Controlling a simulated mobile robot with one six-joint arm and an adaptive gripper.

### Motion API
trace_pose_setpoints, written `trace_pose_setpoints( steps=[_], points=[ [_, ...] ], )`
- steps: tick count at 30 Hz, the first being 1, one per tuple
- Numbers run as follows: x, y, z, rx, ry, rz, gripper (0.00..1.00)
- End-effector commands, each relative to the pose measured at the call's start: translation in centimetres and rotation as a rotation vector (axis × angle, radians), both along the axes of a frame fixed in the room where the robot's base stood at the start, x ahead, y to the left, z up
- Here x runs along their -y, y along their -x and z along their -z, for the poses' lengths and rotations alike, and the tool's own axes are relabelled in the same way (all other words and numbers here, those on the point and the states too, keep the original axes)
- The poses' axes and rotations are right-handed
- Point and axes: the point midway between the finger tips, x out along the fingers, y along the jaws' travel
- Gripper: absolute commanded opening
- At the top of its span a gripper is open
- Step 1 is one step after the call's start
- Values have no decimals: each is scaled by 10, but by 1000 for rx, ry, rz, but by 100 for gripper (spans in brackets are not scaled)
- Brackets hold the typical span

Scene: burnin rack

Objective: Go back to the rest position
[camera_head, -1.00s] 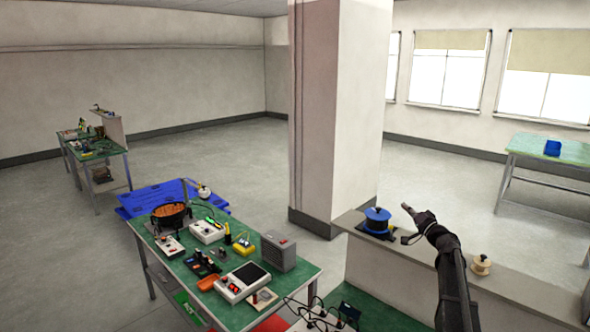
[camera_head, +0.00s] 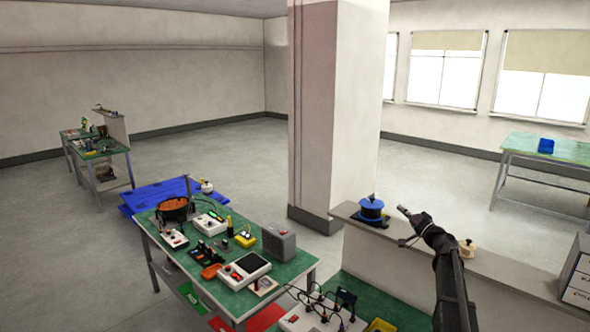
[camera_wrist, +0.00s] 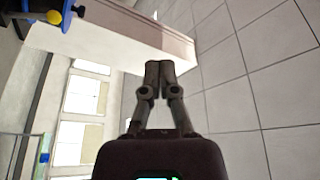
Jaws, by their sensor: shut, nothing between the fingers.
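My gripper (camera_head: 403,211) is at the end of my raised arm, right of centre in the head view, in front of the pale ledge (camera_head: 470,281). In the wrist view my gripper (camera_wrist: 159,66) has its two dark fingers together, with nothing between them. The blue spool (camera_head: 371,208) stands on the ledge just left of the gripper and apart from it. A cream spool (camera_head: 467,249) stands on the ledge to the right, partly behind my arm.
A green workbench (camera_head: 222,297) with several instruments stands at the lower left. A pillar (camera_head: 337,120) rises behind it. Cabled equipment (camera_head: 318,318) sits below the ledge. A grey drawer unit (camera_head: 577,280) is at the right edge. Floor behind the ledge is clear.

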Motion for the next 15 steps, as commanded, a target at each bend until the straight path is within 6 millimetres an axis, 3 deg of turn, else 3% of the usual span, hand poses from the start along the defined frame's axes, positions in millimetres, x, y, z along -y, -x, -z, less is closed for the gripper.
trace_pose_setpoints(
  steps=[8, 15],
  points=[
    [-37, 15, 25, -52, 63, -69, 0],
    [-83, 39, 62, -136, 157, -159, 0]
  ],
)
